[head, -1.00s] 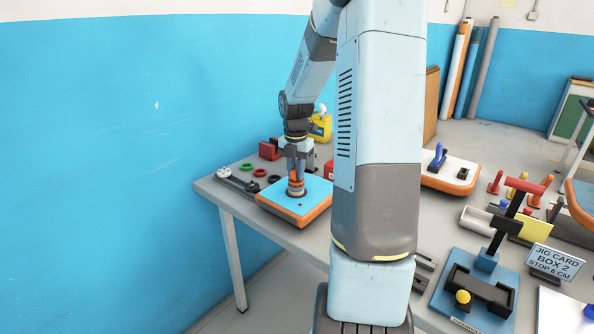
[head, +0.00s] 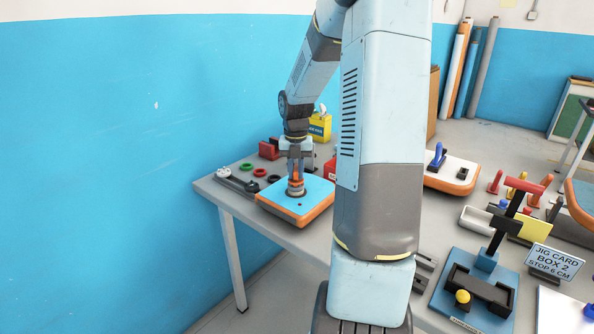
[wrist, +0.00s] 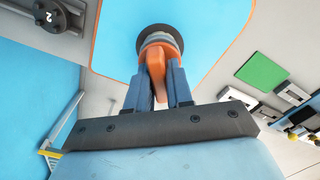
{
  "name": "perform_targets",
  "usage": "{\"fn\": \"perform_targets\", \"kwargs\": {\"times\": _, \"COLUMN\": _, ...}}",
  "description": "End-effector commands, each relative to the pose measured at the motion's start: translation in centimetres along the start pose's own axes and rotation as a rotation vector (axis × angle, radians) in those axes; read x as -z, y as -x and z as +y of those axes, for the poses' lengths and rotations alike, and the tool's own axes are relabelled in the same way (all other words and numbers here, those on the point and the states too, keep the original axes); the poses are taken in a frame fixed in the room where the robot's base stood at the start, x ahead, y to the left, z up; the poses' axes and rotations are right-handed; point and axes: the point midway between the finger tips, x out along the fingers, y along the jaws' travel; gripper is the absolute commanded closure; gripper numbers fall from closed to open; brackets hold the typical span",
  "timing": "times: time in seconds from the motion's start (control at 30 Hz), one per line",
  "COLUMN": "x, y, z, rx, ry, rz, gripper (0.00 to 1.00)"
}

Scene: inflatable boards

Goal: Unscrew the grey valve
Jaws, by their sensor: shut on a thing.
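The grey valve (wrist: 158,30) sits on the blue top of a small orange-edged inflatable board (head: 318,188), near its middle. An orange grip (wrist: 156,66) rises from the valve's grey collar. My gripper (wrist: 163,82) points down over the valve in the head view, and its two fingers are shut on the orange grip, one on each side. The valve also shows in the head view (head: 296,190), upright on the board. The fingers and the grip hide part of the collar, so I cannot tell how far it is turned.
A grey tool (head: 237,181) and red and green rings (head: 260,172) lie left of the board. A yellow container (head: 320,127) stands behind. A white board (head: 453,172) and a blue jig (head: 477,290) are to the right. My arm hides part of the table.

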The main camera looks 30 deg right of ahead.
Motion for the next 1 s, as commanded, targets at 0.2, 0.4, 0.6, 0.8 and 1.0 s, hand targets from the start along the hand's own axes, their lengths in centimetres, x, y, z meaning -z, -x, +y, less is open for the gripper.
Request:
{"fn": "perform_targets", "kwargs": {"times": 0.2, "x": 0.16, "y": -0.26, "z": -0.14, "rx": 0.001, "ry": 0.175, "rz": 0.006, "gripper": 1.0}}
{"fn": "perform_targets", "kwargs": {"times": 0.4, "x": 0.16, "y": -0.26, "z": -0.13, "rx": 0.001, "ry": 0.2, "rz": 0.006, "gripper": 1.0}}
{"fn": "perform_targets", "kwargs": {"times": 0.6, "x": 0.15, "y": -0.27, "z": -0.17, "rx": 0.0, "ry": 0.217, "rz": 0.007, "gripper": 1.0}}
{"fn": "perform_targets", "kwargs": {"times": 0.8, "x": 0.17, "y": -0.39, "z": -0.21, "rx": -0.001, "ry": 0.321, "rz": 0.01, "gripper": 1.0}}
{"fn": "perform_targets", "kwargs": {"times": 1.0, "x": 0.15, "y": -0.37, "z": -0.27, "rx": 0.0, "ry": 0.368, "rz": 0.01, "gripper": 1.0}}
